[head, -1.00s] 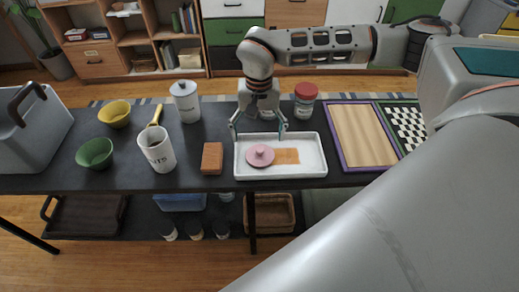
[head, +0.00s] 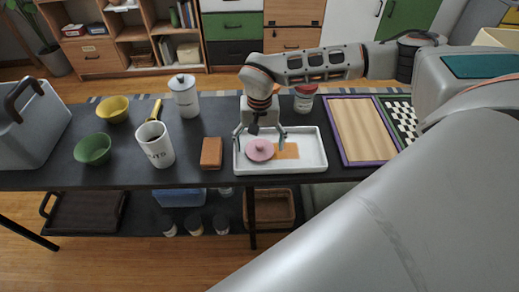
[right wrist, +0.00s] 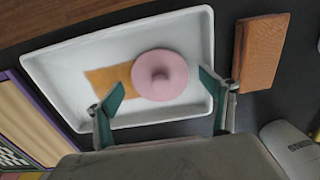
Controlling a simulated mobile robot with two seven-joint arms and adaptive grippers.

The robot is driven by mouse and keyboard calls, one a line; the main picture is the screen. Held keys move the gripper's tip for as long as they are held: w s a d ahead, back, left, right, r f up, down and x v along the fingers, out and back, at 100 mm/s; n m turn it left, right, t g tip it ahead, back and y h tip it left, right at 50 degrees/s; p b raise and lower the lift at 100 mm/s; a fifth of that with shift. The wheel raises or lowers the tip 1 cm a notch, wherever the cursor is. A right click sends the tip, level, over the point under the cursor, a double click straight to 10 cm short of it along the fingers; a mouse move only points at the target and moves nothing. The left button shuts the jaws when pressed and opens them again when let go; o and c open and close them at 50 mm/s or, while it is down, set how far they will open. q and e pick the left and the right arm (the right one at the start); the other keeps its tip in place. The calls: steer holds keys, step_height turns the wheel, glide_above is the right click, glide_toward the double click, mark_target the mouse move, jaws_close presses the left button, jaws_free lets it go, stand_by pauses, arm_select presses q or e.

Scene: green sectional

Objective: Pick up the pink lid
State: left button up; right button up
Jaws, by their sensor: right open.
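The pink lid (head: 260,149) is round with a small knob on top. It lies in the white tray (head: 308,165), partly over or beside an orange-brown patch (head: 287,151). In the right wrist view the lid (right wrist: 160,75) shows in the tray (right wrist: 58,65), just beyond and between my fingertips. My right gripper (head: 261,147) is open above the tray, its two fingers spread to either side of the lid. It holds nothing; the right wrist view shows its fingertips (right wrist: 162,85) apart. My left gripper is out of view.
A brown block (head: 211,153) lies left of the tray; a white mug (head: 155,146) stands further left. A white canister (head: 185,97) and a red-lidded jar (head: 304,101) stand behind. A wooden board (head: 361,132) with a purple frame lies right.

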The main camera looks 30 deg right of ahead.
steer(key=c, duration=1)
